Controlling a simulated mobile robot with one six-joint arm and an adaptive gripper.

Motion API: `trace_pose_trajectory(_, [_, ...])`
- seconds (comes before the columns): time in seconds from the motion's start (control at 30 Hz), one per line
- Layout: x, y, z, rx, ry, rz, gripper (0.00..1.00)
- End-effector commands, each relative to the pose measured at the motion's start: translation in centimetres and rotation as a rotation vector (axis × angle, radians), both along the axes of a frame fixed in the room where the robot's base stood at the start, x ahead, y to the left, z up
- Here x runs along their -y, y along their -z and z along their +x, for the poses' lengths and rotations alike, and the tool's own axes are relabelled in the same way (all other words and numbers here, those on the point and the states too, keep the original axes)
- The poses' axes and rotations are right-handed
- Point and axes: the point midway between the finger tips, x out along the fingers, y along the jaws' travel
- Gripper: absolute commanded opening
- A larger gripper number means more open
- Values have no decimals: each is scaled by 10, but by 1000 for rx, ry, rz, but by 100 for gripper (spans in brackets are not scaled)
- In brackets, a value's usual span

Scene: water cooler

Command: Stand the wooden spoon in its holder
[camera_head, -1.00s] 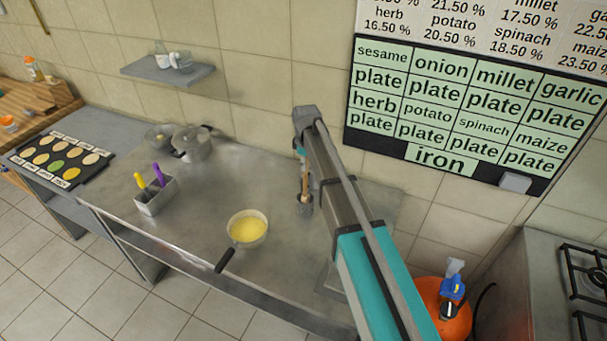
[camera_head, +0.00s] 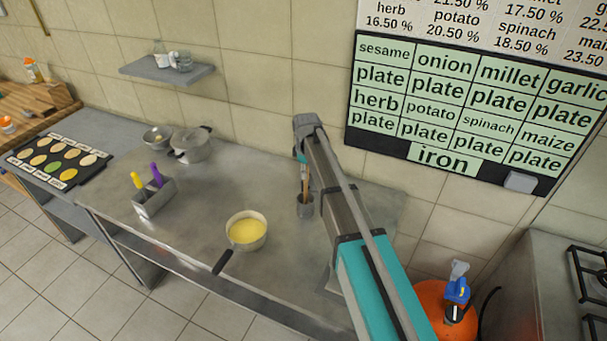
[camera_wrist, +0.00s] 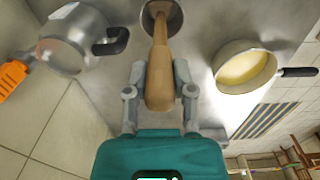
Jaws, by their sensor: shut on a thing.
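The wooden spoon (camera_wrist: 160,75) is between the fingers of my gripper (camera_wrist: 160,88), which is shut on it, in the wrist view. The spoon's far end reaches into the round opening of the grey metal holder (camera_wrist: 174,14), and that end is hidden inside. In the head view the spoon (camera_head: 305,183) stands nearly upright in the holder (camera_head: 305,209) on the steel counter. My gripper is mostly hidden behind my arm there. I cannot tell whether the spoon touches the holder's bottom.
A pan of yellow liquid (camera_head: 246,231) sits left of the holder on the counter (camera_head: 200,260). A metal box with yellow and purple handles (camera_head: 153,203) is further left. A lidded pot (camera_head: 192,146) and a small bowl (camera_head: 158,137) stand at the back. A wall shelf (camera_head: 167,70) is above.

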Motion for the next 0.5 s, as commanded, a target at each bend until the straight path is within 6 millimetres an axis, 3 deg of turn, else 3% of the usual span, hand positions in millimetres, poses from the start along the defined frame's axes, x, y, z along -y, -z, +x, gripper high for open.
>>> trace_pose_trajectory(0.37, [1,3,0,0,1,0,0])
trace_pose_trajectory(0.4, [1,2,0,0,1,0,38])
trace_pose_trajectory(0.5, [1,2,0,0,1,0,57])
